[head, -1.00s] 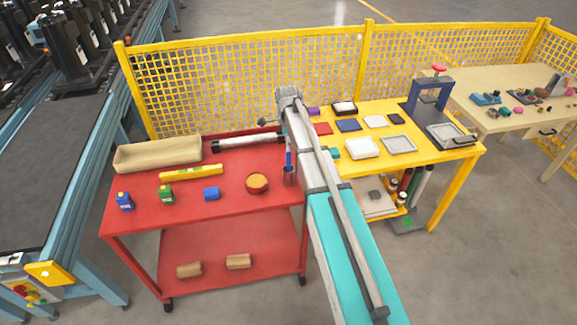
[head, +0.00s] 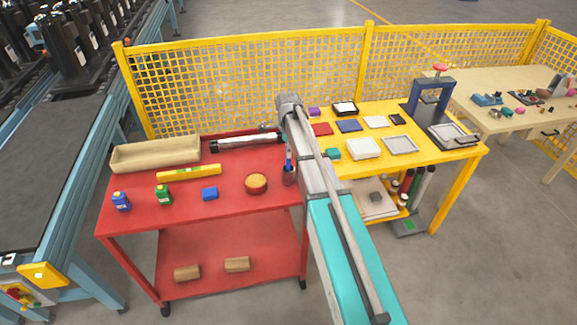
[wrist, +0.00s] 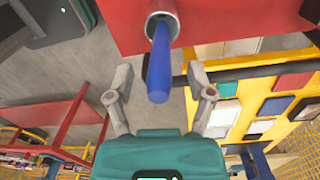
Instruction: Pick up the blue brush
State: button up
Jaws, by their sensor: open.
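In the wrist view the blue handle (wrist: 159,68) points toward me, out of the round mouth of the cup (wrist: 163,17). My gripper (wrist: 159,76) is open, with one finger on each side of the handle in the picture. No contact shows, and I cannot tell how deep the handle reaches between the fingers. In the head view my gripper is mostly hidden behind my arm.
A yellow table (head: 375,144) with flat parts stands right. A yellow mesh fence (head: 245,85) runs behind.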

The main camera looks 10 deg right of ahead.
jog(key=shift+f+b, duration=0.75)
jog(key=shift+f, duration=0.3)
